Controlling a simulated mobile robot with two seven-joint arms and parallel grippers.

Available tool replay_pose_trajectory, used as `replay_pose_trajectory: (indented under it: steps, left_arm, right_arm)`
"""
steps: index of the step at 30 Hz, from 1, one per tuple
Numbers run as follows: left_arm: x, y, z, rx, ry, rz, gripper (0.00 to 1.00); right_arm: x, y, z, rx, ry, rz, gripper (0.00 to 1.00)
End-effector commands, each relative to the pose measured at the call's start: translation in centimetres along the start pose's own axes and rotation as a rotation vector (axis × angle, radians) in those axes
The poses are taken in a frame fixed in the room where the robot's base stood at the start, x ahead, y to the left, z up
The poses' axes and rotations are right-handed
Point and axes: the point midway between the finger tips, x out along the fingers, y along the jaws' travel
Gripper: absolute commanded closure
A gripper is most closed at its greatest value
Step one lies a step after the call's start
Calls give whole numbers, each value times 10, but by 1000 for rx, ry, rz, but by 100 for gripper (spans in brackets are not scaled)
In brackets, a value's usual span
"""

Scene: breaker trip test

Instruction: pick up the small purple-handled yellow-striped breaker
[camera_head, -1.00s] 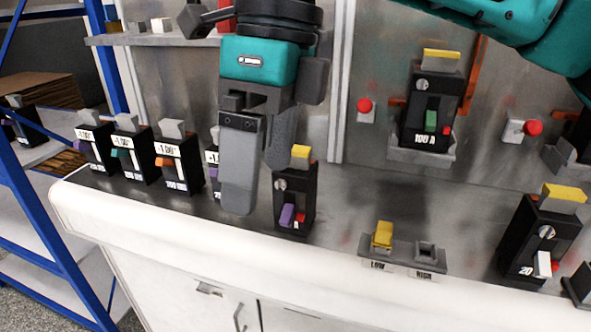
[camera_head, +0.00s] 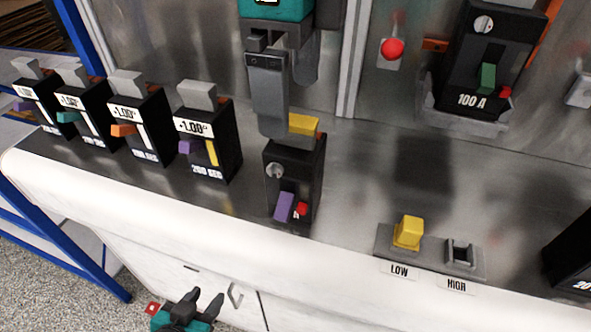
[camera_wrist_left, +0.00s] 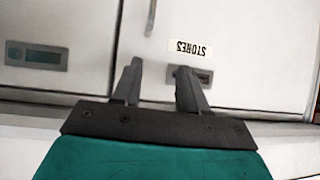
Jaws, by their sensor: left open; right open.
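The purple-handled, yellow-striped breaker (camera_head: 222,140) is black with a grey block on top and a "-1.00" label. It stands at the right end of a row on the bench, fully visible. My right gripper (camera_head: 290,108) is open and empty, to the right of that breaker. Its fingers are at the top of another purple-handled breaker (camera_head: 312,175), which has a yellow block and a red button; I cannot tell whether they touch. My left gripper (camera_head: 203,298) is open and empty, low in front of the cabinet; it also shows in the left wrist view (camera_wrist_left: 158,82).
Several similar breakers (camera_head: 142,140) stand left along the row. A LOW/HIGH fixture (camera_head: 432,254) with a yellow block sits to the right. A 100 A breaker (camera_head: 470,85) is on the back panel. White cabinet doors (camera_wrist_left: 225,75) face my left gripper.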

Motion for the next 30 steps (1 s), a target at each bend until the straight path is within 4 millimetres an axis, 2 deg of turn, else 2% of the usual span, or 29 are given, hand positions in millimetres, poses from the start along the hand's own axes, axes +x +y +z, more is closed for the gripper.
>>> replay_pose_trajectory:
  steps: [3,8,18,26,30]
  left_arm:
    - [0,0,1,0,-2,1,57]
    - [-1,0,0,0,-2,1,57]
    - [-2,0,-4,0,0,1,57]
    - [-1,0,-7,1,7,0,57]
    - [0,0,-8,1,9,0,57]
  right_arm:
    - [15,0,0,0,1,1,4]
    - [25,-2,0,0,0,0,4]
    - [69,-7,-3,-1,0,1,4]
    - [72,-8,-3,-1,-1,0,4]
    - [72,-8,-2,-1,-1,0,17]
